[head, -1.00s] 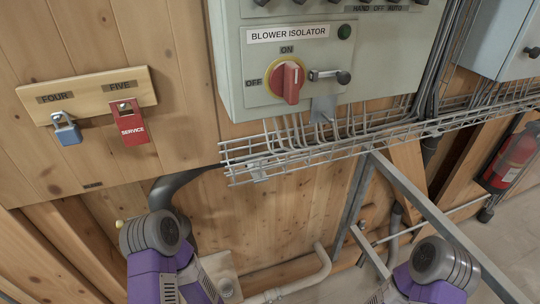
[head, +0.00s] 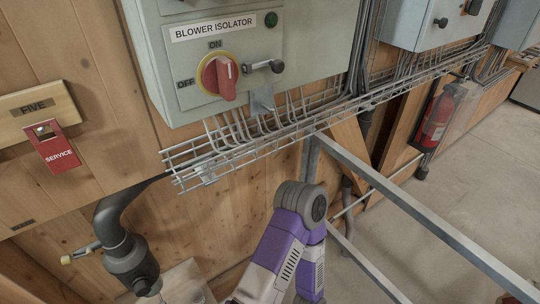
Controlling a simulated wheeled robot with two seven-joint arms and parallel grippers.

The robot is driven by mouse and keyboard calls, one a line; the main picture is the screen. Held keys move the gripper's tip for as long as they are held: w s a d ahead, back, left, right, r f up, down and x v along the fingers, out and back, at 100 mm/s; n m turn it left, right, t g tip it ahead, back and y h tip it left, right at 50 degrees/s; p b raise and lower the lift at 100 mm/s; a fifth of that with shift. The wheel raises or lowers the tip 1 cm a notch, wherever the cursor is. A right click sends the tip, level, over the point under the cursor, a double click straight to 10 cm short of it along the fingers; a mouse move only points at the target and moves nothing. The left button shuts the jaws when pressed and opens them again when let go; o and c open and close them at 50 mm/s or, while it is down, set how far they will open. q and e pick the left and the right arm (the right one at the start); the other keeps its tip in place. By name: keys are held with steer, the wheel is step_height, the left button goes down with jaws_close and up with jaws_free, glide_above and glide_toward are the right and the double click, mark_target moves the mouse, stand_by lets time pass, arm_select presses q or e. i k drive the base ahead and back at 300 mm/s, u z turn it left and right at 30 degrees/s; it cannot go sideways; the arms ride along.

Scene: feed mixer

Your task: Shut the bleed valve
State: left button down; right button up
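A dark pipe elbow (head: 112,218) leads down to a dark cylindrical fitting (head: 132,265) low on the left of the head view. A small lever with a pale yellow tip (head: 66,260) sticks out to its left. This may be the bleed valve, but no label on it can be read. One purple and grey arm of mine stands in the lower middle, to the right of the fitting and apart from it in the picture. Neither gripper is in view.
A grey cabinet with the red blower isolator switch (head: 222,77) is above, over a wire cable tray (head: 200,165). A red SERVICE tag (head: 56,150) hangs at left. A metal rail (head: 410,208) crosses the right. A fire extinguisher (head: 436,118) stands against the wall.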

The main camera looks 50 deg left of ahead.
mark_target(66, 259)
steer(key=z, duration=0.35)
steer(key=k, duration=1.6)
steer(key=u, duration=1.6)
steer(key=i, duration=0.5)
steer(key=u, duration=0.05)
